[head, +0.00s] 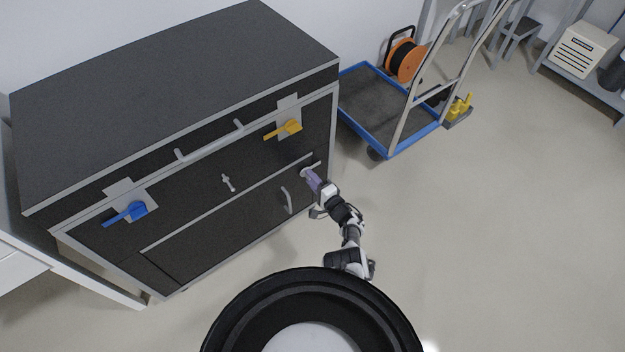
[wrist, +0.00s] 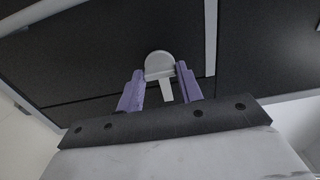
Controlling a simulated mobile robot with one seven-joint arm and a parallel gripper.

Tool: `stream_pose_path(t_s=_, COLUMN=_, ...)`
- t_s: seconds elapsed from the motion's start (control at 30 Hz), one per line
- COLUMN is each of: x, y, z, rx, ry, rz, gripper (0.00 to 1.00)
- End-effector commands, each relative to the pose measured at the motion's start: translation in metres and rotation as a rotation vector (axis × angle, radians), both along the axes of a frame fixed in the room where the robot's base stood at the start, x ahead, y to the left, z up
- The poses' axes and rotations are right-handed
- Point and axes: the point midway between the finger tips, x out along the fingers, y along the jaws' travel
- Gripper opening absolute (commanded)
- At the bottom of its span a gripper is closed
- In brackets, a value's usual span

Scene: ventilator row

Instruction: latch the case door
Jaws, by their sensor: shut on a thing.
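The black case (head: 150,90) with light metal edges stands at the left in the head view. Its lower front panel, which looks like the door (head: 235,222), carries a curved grey handle (head: 287,201) and lies flush with the front as far as I can tell. A light grey latch (head: 306,171) sits near the panel's upper right corner. In the wrist view the latch (wrist: 159,66) shows a round head and a short tab pointing toward me. My gripper (head: 312,178) has its purple fingers (wrist: 160,82) either side of this latch, shut on it. The exact finger contact is hard to see.
A blue lever (head: 128,213), a yellow lever (head: 286,130), a small grey T-handle (head: 228,183) and a grey bar (head: 210,141) are on the case front. Floor (head: 490,240) is clear there.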

Motion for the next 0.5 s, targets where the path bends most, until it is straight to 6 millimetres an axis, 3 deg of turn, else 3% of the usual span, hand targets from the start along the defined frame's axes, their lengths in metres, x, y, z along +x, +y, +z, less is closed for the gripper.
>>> stream_pose_path(t_s=0.47, x=-0.0005, y=0.001, z=-0.0002, rx=0.011, ry=0.008, rz=0.002, gripper=0.0)
stream_pose_path(t_s=0.5, x=-0.0005, y=0.001, z=-0.0001, rx=0.011, ry=0.008, rz=0.002, gripper=0.41)
